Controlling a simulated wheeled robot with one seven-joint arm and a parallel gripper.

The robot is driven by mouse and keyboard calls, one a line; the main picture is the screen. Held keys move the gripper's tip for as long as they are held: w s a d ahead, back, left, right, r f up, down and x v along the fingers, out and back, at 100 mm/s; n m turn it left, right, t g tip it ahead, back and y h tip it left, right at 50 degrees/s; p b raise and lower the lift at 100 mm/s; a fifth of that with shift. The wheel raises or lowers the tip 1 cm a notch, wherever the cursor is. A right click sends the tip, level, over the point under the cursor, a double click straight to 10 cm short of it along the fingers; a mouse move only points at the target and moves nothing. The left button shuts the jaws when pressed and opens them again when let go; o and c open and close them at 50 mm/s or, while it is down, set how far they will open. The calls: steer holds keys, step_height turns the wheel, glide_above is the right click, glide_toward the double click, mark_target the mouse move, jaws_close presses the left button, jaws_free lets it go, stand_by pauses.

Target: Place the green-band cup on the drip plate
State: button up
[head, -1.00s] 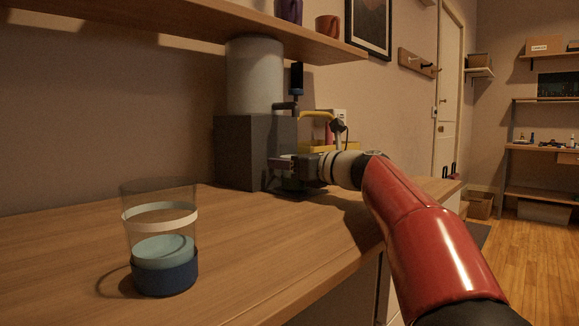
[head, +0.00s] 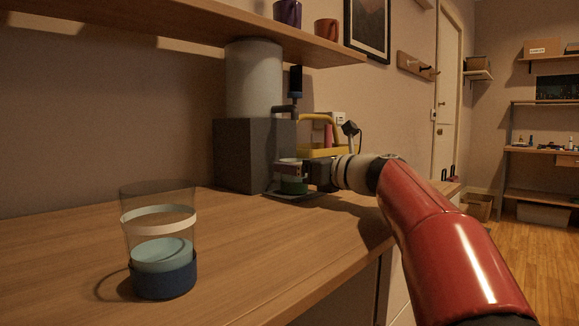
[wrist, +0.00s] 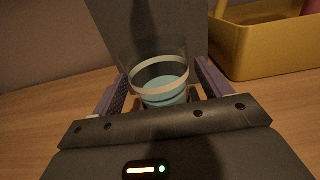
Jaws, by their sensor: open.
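The green-band cup (head: 293,185) stands upright on the dark drip plate (head: 296,196) at the foot of the dispenser. In the wrist view the clear cup (wrist: 160,78), with a pale ring and light blue contents, is upright between my fingers; its green band is hidden there. My gripper (head: 304,172) is open, with its purple fingers on both sides of the cup, and it also shows in the wrist view (wrist: 162,88). The cup's bottom and the plate are hidden in the wrist view.
A dark dispenser block (head: 245,155) with a grey tank (head: 254,78) stands behind the plate. A blue-based glass (head: 162,262) is at the front left. A yellow tray (wrist: 262,45) is right of the cup. A shelf (head: 210,30) overhangs the counter. The counter's middle is clear.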

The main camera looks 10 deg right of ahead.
steer(key=v, duration=0.9)
